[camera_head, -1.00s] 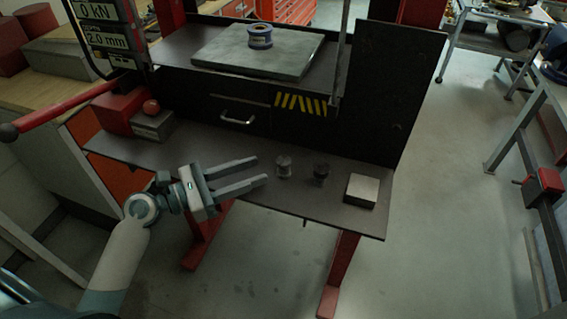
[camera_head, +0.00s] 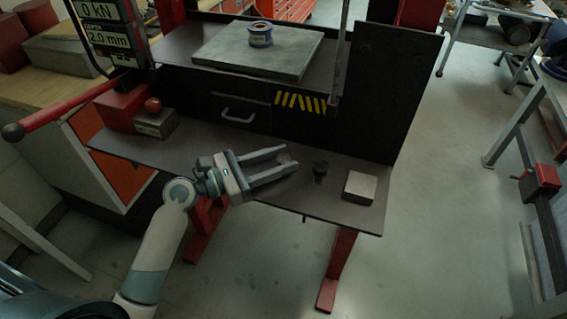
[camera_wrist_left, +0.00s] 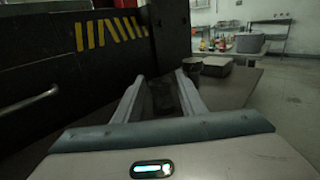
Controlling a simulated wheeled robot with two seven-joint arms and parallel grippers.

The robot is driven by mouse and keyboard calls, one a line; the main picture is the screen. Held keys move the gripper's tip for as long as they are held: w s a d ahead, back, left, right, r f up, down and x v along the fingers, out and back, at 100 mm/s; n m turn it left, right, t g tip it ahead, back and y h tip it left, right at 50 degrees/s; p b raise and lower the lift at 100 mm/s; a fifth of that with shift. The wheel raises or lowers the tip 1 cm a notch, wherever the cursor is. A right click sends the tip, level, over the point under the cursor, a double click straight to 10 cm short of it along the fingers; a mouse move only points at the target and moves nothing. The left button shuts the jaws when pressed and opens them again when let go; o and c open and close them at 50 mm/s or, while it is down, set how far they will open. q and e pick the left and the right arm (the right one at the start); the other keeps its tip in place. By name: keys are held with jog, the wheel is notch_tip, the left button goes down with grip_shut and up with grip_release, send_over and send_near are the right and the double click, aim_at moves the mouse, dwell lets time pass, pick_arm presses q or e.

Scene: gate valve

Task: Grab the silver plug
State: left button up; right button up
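My left gripper (camera_head: 289,157) is open over the shelf, its two fingers pointing right. The silver plug (camera_head: 283,159) is mostly hidden, showing only as a small patch between the fingertips. In the left wrist view a dim, dark-looking plug (camera_wrist_left: 163,95) stands between the open fingers (camera_wrist_left: 160,80), with gaps beside it, so it does not look clamped. A dark plug (camera_head: 320,168) stands on the shelf just right of the fingertips. My right gripper is not in view.
A pale square block (camera_head: 360,187) lies near the right end of the dark shelf (camera_head: 325,204). A black upright panel (camera_head: 385,90) rises behind it. A red block (camera_head: 122,107) and a grey box (camera_head: 155,125) sit at the left. Open floor lies in front.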

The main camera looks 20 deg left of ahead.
aim_at(290, 157)
pick_arm(q)
jog(key=p+x, duration=0.1)
jog(key=x, duration=0.4)
dwell(0.4)
grip_shut()
